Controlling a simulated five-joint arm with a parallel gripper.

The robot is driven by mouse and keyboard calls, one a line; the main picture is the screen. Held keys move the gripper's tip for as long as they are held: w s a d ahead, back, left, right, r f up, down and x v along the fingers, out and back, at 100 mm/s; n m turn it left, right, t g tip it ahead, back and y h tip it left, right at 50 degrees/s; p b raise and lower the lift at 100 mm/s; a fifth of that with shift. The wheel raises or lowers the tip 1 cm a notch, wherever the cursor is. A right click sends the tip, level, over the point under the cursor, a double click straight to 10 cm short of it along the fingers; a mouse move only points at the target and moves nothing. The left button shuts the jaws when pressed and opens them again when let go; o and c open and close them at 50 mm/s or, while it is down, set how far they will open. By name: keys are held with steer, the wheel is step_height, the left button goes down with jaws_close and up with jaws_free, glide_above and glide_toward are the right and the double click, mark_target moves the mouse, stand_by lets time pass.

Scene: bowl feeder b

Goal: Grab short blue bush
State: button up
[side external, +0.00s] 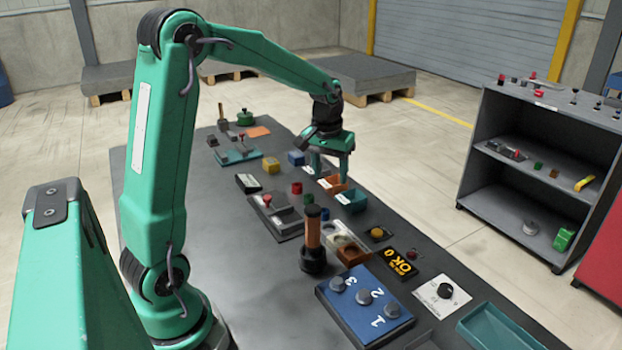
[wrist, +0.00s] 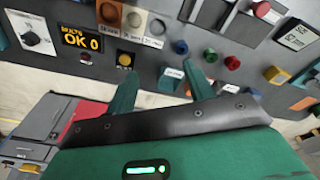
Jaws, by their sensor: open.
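The short blue bush (side external: 324,214) stands on the dark bench, at the end of a row with a green bush (side external: 308,199) and a red bush (side external: 296,187). In the wrist view the blue bush (wrist: 180,46) shows a little beyond the right fingertip, with the green bush (wrist: 210,55) and red bush (wrist: 232,62) to its right. My gripper (side external: 331,178) is open above the small bins, farther along the bench than the blue bush. Its fingers are apart and empty in the wrist view (wrist: 160,72).
An orange bin (side external: 333,183) and a teal bin (side external: 353,201) lie under my gripper. A black post with an orange grip (side external: 313,240) stands upright near the bushes. A tray with round recesses (side external: 345,240) and a blue numbered board (side external: 365,303) lie nearer the camera.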

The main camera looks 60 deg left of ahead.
steer(key=n+g, duration=0.1)
steer(key=n, duration=0.1)
glide_above(324, 210)
step_height(324, 210, down, 9)
steer(key=shift+w+r, duration=0.1)
steer(key=shift+w, duration=0.05)
steer(key=shift+f, duration=1.35)
steer(key=shift+f, duration=0.1)
steer(key=shift+d+f, duration=0.1)
steer(key=shift+f, duration=2.35)
steer(key=c, duration=1.1)
